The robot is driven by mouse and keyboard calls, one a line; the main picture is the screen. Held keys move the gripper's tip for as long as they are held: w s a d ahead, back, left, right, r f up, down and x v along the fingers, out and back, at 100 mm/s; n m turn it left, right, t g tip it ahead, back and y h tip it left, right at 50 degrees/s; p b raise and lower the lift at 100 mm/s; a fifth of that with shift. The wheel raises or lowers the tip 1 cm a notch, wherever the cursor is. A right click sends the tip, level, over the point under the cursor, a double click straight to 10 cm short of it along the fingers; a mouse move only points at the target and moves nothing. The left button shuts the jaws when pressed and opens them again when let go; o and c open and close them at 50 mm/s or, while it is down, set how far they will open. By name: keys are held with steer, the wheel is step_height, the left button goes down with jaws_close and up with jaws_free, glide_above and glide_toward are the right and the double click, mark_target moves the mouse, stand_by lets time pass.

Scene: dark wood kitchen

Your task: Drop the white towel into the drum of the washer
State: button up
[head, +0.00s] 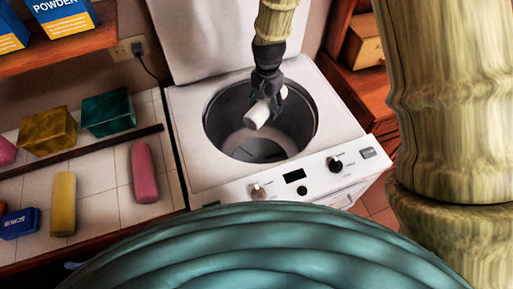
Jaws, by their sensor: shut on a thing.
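The washer (185,118) is a white top-loader with its lid (205,35) raised at the back. Its round drum (225,120) is open, dark grey on the walls with a paler bottom. My gripper (266,103) points down over the drum opening. It is shut on the white towel (257,116), which looks like a small white roll. The towel appears within the outline of the opening; its exact height against the rim is hard to tell. The fingertips are partly hidden by the towel and the dark wrist.
Left of the washer is a tiled counter (110,183) with yellow (63,204) and pink (145,173) bottles, a blue scrub box (20,223), and yellow (48,131) and teal (108,112) blocks. A shelf above holds powder boxes (65,14). A wooden cabinet (362,95) stands right.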

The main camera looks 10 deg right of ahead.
steer(key=shift+f, duration=0.45)
steer(key=o, duration=1.2)
steer(key=shift+r, duration=0.15)
step_height(320, 180, up, 12)
steer(key=shift+f, duration=0.1)
